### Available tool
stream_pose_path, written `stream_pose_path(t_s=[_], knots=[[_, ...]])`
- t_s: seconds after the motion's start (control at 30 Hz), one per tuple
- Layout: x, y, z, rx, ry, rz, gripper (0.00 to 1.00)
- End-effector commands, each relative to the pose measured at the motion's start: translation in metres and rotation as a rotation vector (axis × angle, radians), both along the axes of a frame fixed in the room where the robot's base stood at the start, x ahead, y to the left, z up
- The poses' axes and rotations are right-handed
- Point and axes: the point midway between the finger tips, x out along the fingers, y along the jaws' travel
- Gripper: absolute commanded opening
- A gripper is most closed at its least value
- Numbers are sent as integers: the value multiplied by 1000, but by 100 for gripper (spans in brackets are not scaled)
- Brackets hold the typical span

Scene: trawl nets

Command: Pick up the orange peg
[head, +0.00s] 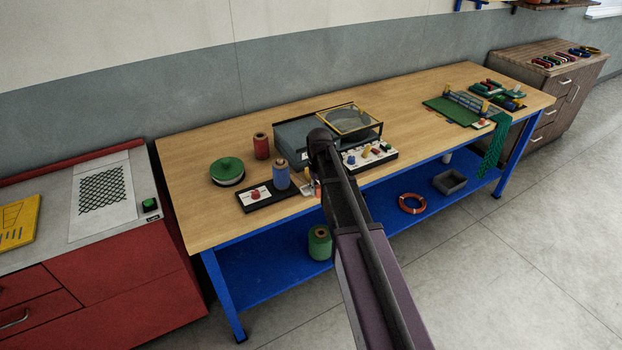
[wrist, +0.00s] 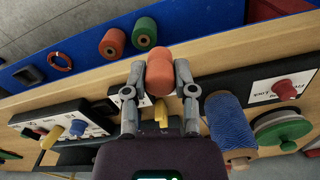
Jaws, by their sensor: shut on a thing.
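The orange peg (wrist: 160,72) is between the two grey fingers of my gripper (wrist: 160,76) in the wrist view. The fingers are shut on its sides, and its rounded end faces the camera. The wooden workbench (wrist: 80,98) lies behind it. In the head view my arm hides most of the gripper, and only a small orange part of the peg (head: 317,189) shows at the bench's front edge. I cannot tell from these views how far the peg is above the bench.
A blue spool (head: 281,175) and a black board with a red knob (head: 267,195) stand left of my gripper. A green spool (head: 320,243) is on the lower shelf. Bench left of the green reel (head: 227,170) is clear.

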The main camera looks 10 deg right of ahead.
Motion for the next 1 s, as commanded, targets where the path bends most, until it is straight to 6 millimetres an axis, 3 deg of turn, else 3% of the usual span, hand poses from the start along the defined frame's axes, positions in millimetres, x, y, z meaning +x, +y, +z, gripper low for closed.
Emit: stream_pose_path(t_s=[0.03,0.1,0.4,1.0], knots=[[-17,-4,2,0,0,-2,9],[-30,-8,3,0,0,-2,9],[-67,-19,7,0,0,-1,9],[-75,-22,7,0,0,0,9]])
